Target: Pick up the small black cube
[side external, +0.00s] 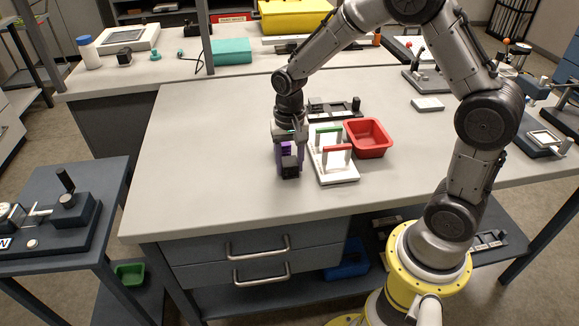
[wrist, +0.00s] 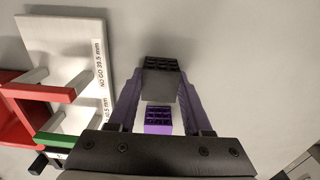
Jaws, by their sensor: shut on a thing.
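The small black cube (side external: 290,172) is between the tips of my gripper's purple fingers in the side view. In the wrist view the cube (wrist: 160,64) shows a dark lattice edge and a smooth grey face. My gripper (side external: 289,158) points down and is shut on it, left of the white gauge plate. In the wrist view the fingers (wrist: 160,82) press on both sides of it. A small purple lattice piece (wrist: 158,118) shows between the fingers, nearer the palm; I cannot tell what it belongs to. Whether the cube touches the table is unclear.
Right beside my gripper stands the white gauge plate (side external: 340,178) with a red bar and a green bar; one label reads "NO GO 39.5 mm". A red bin (side external: 368,138) is behind it to the right. The grey table (side external: 205,150) is clear to the left.

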